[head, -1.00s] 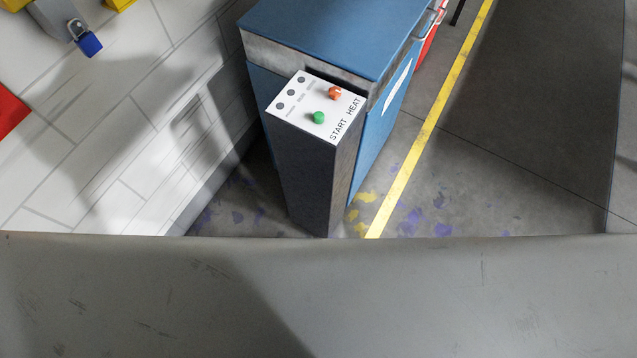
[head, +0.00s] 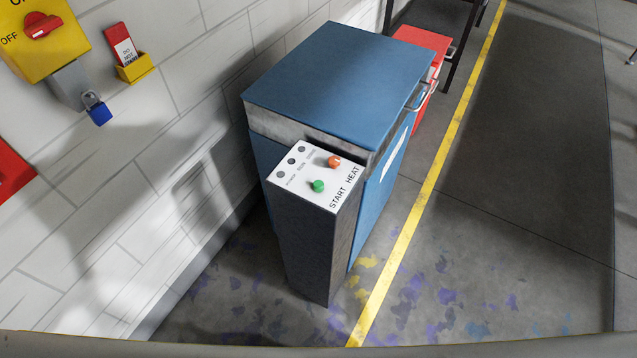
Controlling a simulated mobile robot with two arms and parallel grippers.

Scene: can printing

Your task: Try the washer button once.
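The blue washer (head: 335,70) stands against the white brick wall in the head view. In front of it is a dark pedestal (head: 308,245) with a white control panel (head: 318,207) on top. The panel carries a green button (head: 318,186) by the word START and an orange knob (head: 334,162) by the word HEAT. Three small round dark indicators sit along the panel's left side and look unlit. Neither of my grippers is in view.
A yellow switch box (head: 55,45) marked OFF has a red handle and a blue padlock (head: 100,114). A yellow holder (head: 135,68) holds a red and white DO NOT START tag. A yellow floor line (head: 425,190) runs right of the washer; the floor beyond is clear.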

